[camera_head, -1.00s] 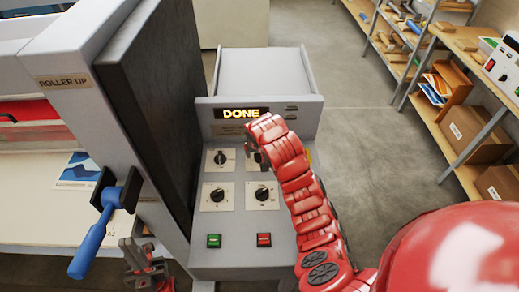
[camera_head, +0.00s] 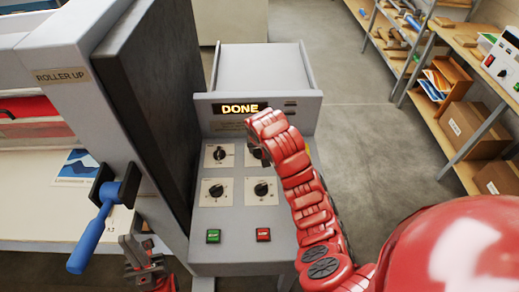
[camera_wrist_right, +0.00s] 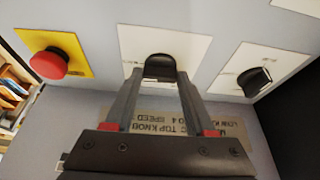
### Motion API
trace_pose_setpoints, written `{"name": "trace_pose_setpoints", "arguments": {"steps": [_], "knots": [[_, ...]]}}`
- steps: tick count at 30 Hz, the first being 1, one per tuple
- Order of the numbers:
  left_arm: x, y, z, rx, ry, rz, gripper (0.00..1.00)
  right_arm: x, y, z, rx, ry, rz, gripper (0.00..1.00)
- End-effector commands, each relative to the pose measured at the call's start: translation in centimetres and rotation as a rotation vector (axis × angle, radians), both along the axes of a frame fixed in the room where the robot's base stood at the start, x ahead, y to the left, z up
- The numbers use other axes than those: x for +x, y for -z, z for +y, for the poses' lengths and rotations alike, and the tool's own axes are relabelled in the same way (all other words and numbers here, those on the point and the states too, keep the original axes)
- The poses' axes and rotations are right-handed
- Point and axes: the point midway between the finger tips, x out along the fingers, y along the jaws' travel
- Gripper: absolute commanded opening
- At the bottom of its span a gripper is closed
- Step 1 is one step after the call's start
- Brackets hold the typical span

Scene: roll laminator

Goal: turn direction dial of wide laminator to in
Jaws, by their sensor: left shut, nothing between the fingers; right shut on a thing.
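The wide laminator's control panel (camera_head: 230,235) has a lit DONE display (camera_head: 240,109) and two rows of black dials on white plates. The upper left dial (camera_head: 219,153), lower left dial (camera_head: 217,190) and lower right dial (camera_head: 261,189) are visible; their labels are too small to read. My right gripper (camera_head: 258,152) covers most of the upper right dial. In the right wrist view, my right gripper (camera_wrist_right: 160,80) is shut on that dial's black knob (camera_wrist_right: 160,66). Its setting cannot be read. My left gripper (camera_head: 133,252) is shut and empty, low beside the laminator's side frame.
A green button (camera_head: 213,236) and a red button (camera_head: 263,235) sit below the dials. A red mushroom button (camera_wrist_right: 48,63) on yellow is beside the held knob. A blue lever (camera_head: 98,225) projects from the side frame. Shelves (camera_head: 470,95) stand at right, across clear floor.

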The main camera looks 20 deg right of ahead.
Motion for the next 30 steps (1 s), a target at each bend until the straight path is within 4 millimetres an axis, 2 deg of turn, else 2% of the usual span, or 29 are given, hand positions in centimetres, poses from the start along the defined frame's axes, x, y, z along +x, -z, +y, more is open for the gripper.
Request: {"name": "trace_pose_setpoints", "arguments": {"steps": [8,15,30], "knots": [[0.0,2.6,0.0,0.0,0.0,0.0,0.0,0.2,0.3,-0.4,0.0,-0.159,-0.009,0.0],[0.0,4.5,0.0,0.0,0.0,0.0,0.0,0.2,0.2,-0.6,-0.001,-0.379,-0.008,0.0],[0.0,4.8,0.0,0.0,0.0,0.0,0.0,0.3,-0.3,-0.9,0.0,-0.856,-0.005,0.0]]}}
